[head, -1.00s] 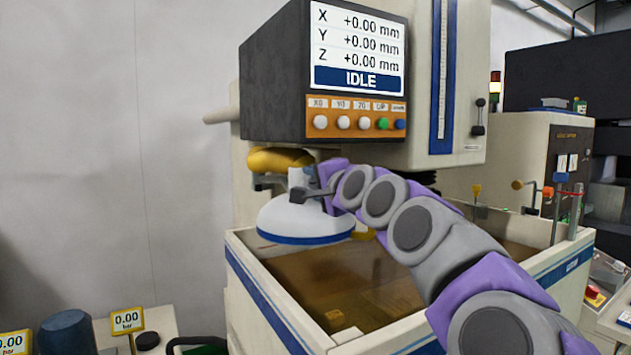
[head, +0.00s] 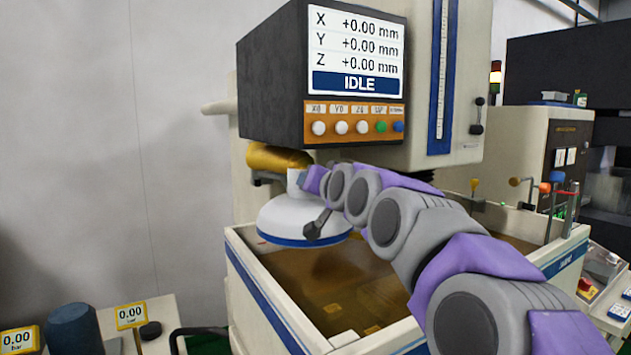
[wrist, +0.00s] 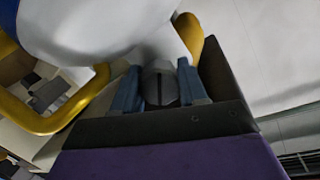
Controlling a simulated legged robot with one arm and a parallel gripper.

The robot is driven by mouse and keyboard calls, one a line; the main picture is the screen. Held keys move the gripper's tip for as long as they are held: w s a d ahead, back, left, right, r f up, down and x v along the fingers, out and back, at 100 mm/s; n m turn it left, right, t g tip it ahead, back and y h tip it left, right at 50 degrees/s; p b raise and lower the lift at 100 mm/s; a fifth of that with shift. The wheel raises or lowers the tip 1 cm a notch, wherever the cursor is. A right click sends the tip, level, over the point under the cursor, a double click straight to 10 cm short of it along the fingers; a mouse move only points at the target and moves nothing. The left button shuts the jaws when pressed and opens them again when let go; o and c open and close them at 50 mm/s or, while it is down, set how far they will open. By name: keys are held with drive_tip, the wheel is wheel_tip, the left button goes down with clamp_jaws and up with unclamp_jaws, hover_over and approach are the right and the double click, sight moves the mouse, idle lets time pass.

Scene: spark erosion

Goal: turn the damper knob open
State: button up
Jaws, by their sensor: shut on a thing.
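A white hood (head: 290,215) with a blue rim hangs over the tank on a yellow duct (head: 275,157). My gripper (head: 301,180) is at the hood's white neck (head: 293,182). In the wrist view, my gripper (wrist: 160,86) is shut on a dark grey round damper knob (wrist: 160,88), with one blue-grey finger on each side. A dark slot runs roughly up and down across the knob's face in that view. The hood (wrist: 100,28) fills the top left there. In the head view the knob is hidden by my gripper.
The tank (head: 240,275) with brown liquid lies below the hood. A control box (head: 275,80) reading IDLE hangs close above my arm. Levers (head: 560,190) stand at the tank's right. A blue cylinder (head: 75,328) stands at lower left. The wall side at left is free.

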drive_tip(key=n+p, duration=0.1)
drive_tip(key=n, duration=0.2)
drive_tip(key=shift+h, duration=0.4)
drive_tip(key=shift+n+t+h+p, duration=0.35)
drive_tip(key=shift+n+p, duration=0.25)
drive_tip(key=shift+n, duration=0.8)
drive_tip(key=o, duration=0.7)
drive_tip(key=shift+a, duration=0.1)
drive_tip(key=shift+o, duration=0.4)
drive_tip(key=shift+w+a, duration=0.15)
